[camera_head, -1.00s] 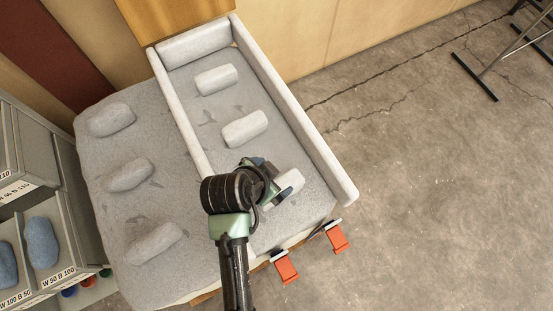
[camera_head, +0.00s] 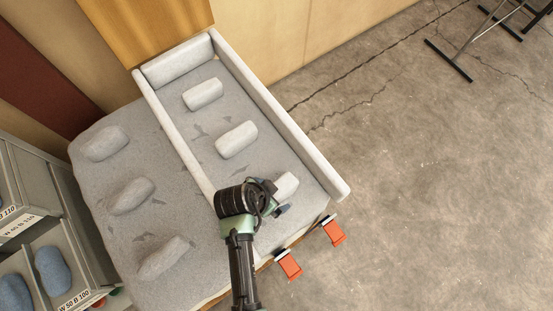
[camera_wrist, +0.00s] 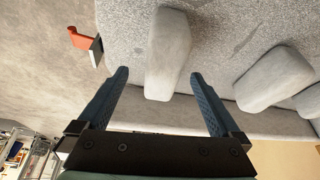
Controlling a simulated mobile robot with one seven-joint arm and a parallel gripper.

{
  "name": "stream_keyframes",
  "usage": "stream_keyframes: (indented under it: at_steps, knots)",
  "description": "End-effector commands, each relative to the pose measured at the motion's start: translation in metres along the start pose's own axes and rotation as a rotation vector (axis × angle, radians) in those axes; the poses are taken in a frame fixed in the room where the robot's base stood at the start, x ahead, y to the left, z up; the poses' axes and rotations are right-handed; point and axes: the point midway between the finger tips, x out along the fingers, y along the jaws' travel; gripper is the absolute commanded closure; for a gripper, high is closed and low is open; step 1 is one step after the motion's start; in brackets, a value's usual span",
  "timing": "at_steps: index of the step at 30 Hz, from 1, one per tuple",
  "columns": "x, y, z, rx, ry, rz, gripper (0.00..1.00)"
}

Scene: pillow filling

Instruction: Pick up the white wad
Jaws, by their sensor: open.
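The nearest white wad (camera_head: 286,185) lies on the grey fabric inside the framed strip, near its front end. It is partly hidden by my gripper (camera_head: 276,206), which is at its near side. In the wrist view the wad (camera_wrist: 168,55) appears between and beyond the open fingers of my gripper (camera_wrist: 160,78), with nothing held. A second white wad (camera_head: 236,140) lies farther back in the strip and also shows in the wrist view (camera_wrist: 272,80). A third white wad (camera_head: 203,94) lies near the back.
Long pale rolls border the strip, with the right roll (camera_head: 290,125) beside the nearest wad. Several grey wads, such as one (camera_head: 131,196), lie left of the strip. Orange clamps (camera_head: 289,264) grip the front edge. Shelves (camera_head: 45,235) stand at left; open floor lies right.

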Motion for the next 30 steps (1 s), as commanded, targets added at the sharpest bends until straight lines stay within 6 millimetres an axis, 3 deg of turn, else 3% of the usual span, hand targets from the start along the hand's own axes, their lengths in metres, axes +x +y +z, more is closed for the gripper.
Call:
stream_keyframes:
  at_steps: [12,23,30]
  knots:
    - [0.044,-0.004,0.003,0.000,0.000,0.002,0.00]
    - [0.051,-0.005,0.003,0.000,0.000,-0.001,0.00]
    - [0.051,-0.004,0.004,0.000,0.000,-0.001,0.41]
